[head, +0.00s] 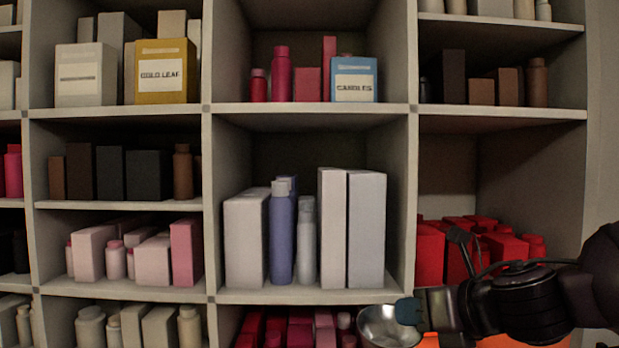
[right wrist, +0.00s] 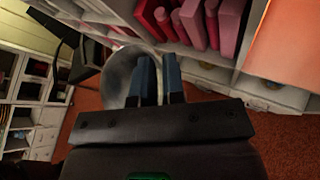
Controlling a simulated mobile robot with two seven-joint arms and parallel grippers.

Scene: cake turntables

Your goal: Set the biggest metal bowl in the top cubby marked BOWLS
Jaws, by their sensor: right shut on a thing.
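A shiny metal bowl (head: 382,328) is at the bottom of the head view, its lower part cut off by the picture edge. My right gripper (head: 408,312) comes in from the right and is shut on the bowl's rim. In the right wrist view the bowl (right wrist: 118,72) shows as a grey round shape beside and behind the blue fingers (right wrist: 160,80). The bowl is in front of the shelving, below the middle shelf boards. No cubby marked BOWLS can be read in either view. My left gripper is not in view.
A tall shelf unit (head: 310,115) fills the head view. Its cubbies hold a gold box (head: 166,95) marked GOLD LEAF, a blue box (head: 354,90) marked CANDLES, white boxes (head: 366,230), and red goods (head: 430,255) behind my right arm. An orange floor (right wrist: 215,105) shows below.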

